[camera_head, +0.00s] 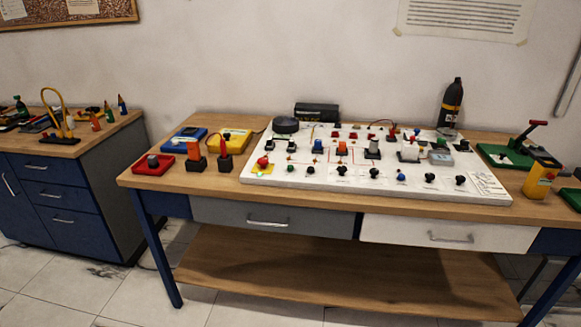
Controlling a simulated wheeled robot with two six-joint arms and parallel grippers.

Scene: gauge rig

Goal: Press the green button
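A white panel board (400,190) lies on the wooden workbench (220,186) and carries many small knobs, buttons and switches. Near its front left edge is a red knob (262,162) on a yellow patch. Just right of it is a small dark green button (290,168), with another small dark greenish knob (311,170) beside it. They are too small to tell for sure which one is the green button, or whether it is pressed. Neither of my grippers shows in the head view.
Red, blue and yellow boxes (236,139) stand left of the board. A black bottle (451,104) stands at the back right, and a green base with a red lever (516,146) further right. Two drawers (272,220) are below the top. A blue cabinet (62,190) stands left, across a floor gap.

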